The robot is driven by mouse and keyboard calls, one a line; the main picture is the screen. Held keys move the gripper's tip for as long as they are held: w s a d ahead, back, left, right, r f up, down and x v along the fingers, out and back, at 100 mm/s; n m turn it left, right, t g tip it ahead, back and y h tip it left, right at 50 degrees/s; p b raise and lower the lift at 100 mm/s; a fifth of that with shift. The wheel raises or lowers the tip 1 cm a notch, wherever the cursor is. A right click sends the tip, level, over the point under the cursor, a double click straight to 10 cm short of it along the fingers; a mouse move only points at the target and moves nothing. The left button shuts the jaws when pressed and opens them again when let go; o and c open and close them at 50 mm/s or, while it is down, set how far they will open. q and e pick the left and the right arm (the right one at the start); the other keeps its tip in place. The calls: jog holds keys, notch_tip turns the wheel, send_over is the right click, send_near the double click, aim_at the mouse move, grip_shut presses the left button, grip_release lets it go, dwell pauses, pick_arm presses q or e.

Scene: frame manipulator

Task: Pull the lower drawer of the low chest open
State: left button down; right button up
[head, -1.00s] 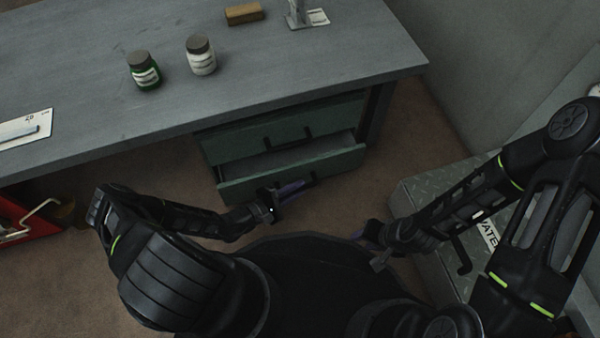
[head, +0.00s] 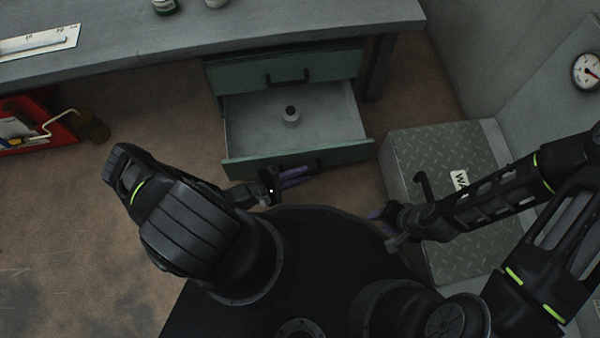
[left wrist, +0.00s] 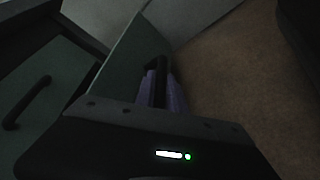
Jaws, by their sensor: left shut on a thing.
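The low chest (head: 237,77) is green and stands under the bench. Its upper drawer is closed, with a dark bar handle (head: 288,76). The lower drawer (head: 240,168) stands well out toward me, and its grey inside is visible.
The grey bench (head: 140,45) is above the chest. A metal tread-plate box (head: 428,150) stands close right of the drawer. A red toolbox (head: 40,130) and a brown container (head: 92,126) are on the floor at left. Brown floor lies between.

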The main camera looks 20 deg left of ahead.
pick_arm(q)
jog(key=c, duration=1.4)
grip_release()
jog(key=shift+s+a+r, duration=0.15)
jog(key=shift+s+a, duration=0.25)
jog(key=p+v, duration=0.2)
jog(key=v, duration=0.4)
jog(key=shift+s+a, duration=0.2)
jog(key=shift+s, duration=0.1)
